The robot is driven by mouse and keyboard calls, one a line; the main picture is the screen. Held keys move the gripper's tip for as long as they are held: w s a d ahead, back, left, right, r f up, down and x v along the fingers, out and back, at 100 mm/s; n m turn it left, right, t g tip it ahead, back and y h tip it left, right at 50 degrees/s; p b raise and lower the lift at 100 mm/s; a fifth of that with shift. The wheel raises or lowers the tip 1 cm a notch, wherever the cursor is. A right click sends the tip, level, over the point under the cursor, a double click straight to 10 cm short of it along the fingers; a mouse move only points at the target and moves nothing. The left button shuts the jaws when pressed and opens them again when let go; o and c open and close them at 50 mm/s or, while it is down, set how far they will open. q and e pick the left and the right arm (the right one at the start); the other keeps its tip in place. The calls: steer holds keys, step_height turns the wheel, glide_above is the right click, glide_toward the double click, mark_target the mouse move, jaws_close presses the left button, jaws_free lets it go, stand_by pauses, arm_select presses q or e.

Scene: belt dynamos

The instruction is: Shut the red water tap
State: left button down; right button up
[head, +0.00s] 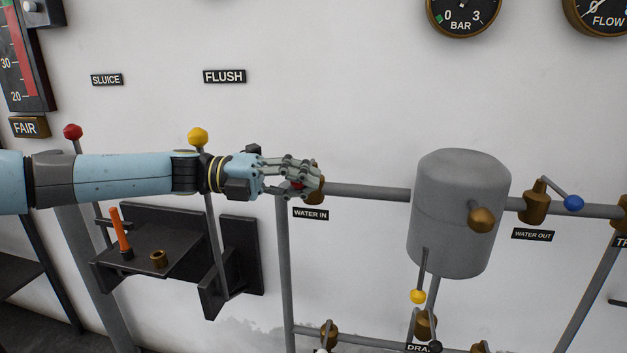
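The red water tap (296,185) is on the pipe above the WATER IN label (311,214). Only a small red part of its handle shows between my fingers, with some of its brass body behind them. My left gripper (303,181) reaches in from the left and its fingers are at the tap, over and under the red part. The fingers hide most of the handle, so its angle and how tightly they close on it cannot be told. My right gripper is not in view.
A grey tank (460,215) stands right of the tap, with a blue-knobbed WATER OUT tap (573,202) beyond. A yellow-knobbed lever (197,137) and a red-knobbed lever (73,132) stand behind my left arm. A dark shelf (185,255) holds an orange-handled tool (120,232).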

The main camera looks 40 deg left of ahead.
arm_select(q)
steer(key=shift+a, duration=0.25)
steer(key=c, duration=1.4)
jaws_free()
steer(key=shift+v, duration=0.8)
steer(key=shift+c, duration=0.2)
steer(key=shift+o, duration=0.3)
steer(key=shift+w+d+f, duration=0.1)
steer(key=shift+w+d, duration=0.05)
steer(key=shift+d, duration=0.15)
steer(key=v, duration=0.7)
steer(key=shift+s+a, duration=0.2)
steer(key=shift+s, duration=0.05)
steer(key=shift+t, duration=0.3)
